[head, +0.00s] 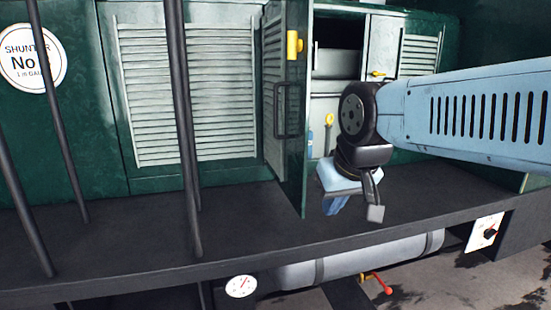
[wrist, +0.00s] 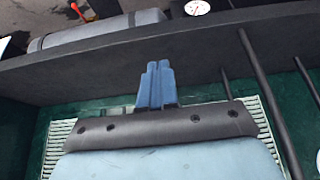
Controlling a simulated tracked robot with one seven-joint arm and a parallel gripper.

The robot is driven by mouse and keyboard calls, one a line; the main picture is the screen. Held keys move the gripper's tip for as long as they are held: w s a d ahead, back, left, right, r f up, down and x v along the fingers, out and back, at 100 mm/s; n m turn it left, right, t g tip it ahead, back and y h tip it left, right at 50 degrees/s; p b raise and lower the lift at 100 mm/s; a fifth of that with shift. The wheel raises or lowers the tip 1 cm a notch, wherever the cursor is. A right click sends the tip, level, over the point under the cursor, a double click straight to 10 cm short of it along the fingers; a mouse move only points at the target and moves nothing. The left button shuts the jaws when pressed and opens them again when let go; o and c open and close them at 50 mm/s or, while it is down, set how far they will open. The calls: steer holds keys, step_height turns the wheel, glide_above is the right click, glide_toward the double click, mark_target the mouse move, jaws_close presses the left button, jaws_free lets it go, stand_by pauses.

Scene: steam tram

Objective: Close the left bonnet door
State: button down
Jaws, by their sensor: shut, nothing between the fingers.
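The left bonnet door (head: 292,150) is green, with pale louvres on one face. It stands swung out from the bonnet, nearly edge-on in the head view, with a dark handle (head: 288,110) and a yellow latch (head: 294,45). The bonnet opening (head: 340,65) shows to its right. My gripper (head: 335,206) is to the right of the door's lower edge, pointing down above the dark footplate, seemingly apart from the door. In the wrist view its blue fingers (wrist: 158,68) are together and empty. The door cannot be made out in the wrist view.
A louvred panel (head: 418,52) with a yellow latch (head: 376,73) is right of the opening. A yellow-handled tool (head: 329,122) stands inside. Dark upright rails (head: 180,90) rise at left. Below the footplate (head: 130,235) are a grey tank (head: 350,258) and a red lever (head: 380,284).

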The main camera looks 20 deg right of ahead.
steer(key=w+a+r+h, duration=0.2)
steer(key=w+a, duration=0.1)
steer(key=w, duration=0.6)
steer(key=w+a+r+m+g+h, duration=0.1)
steer(key=w+a+r+h, duration=0.1)
steer(key=w, duration=0.7)
steer(key=w+a+r+h, duration=0.1)
steer(key=w+a+h, duration=0.15)
steer(key=w, duration=0.65)
glide_toward(291, 168)
step_height(291, 168, down, 3)
steer(key=w+d, duration=0.1)
steer(key=shift+w+d+f+y, duration=0.1)
steer(key=shift+d+y, duration=0.1)
steer(key=shift+d, duration=0.2)
steer(key=shift+w+d+f+y, duration=0.1)
steer(key=shift+d+y, duration=0.05)
steer(key=shift+d, duration=0.25)
